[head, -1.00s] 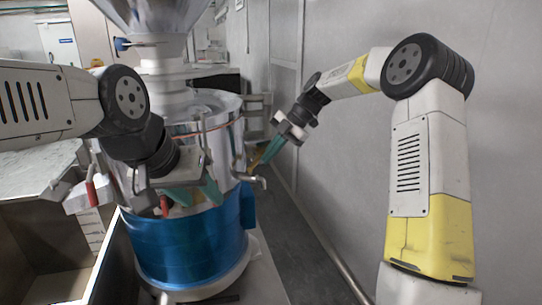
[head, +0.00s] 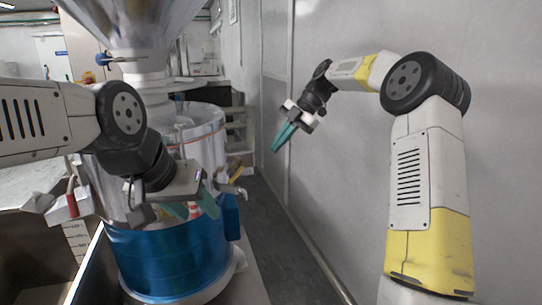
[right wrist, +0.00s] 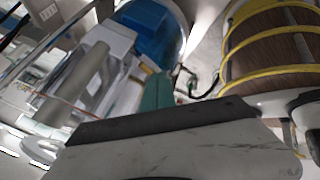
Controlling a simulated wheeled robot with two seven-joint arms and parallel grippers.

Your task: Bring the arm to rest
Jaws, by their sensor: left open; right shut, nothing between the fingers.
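The bean grinder has a blue lower drum (head: 165,262), a shiny metal body and a metal hopper (head: 140,28) on top. It stands left of centre in the head view. My left gripper (head: 192,206) is open in front of the metal body, above the blue drum. I cannot tell whether it touches the machine. My right gripper (head: 275,147) is shut and empty, pointing down-left in the air, to the right of the grinder and apart from it. In the right wrist view a teal finger (right wrist: 157,92) shows, with the blue drum (right wrist: 152,32) beyond.
A metal spout (head: 232,190) sticks out of the grinder's right side. A grey wall (head: 340,150) runs along the right. A clear floor strip (head: 280,235) lies between wall and grinder. A brown, yellow-banded round object (right wrist: 275,45) stands at right in the right wrist view.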

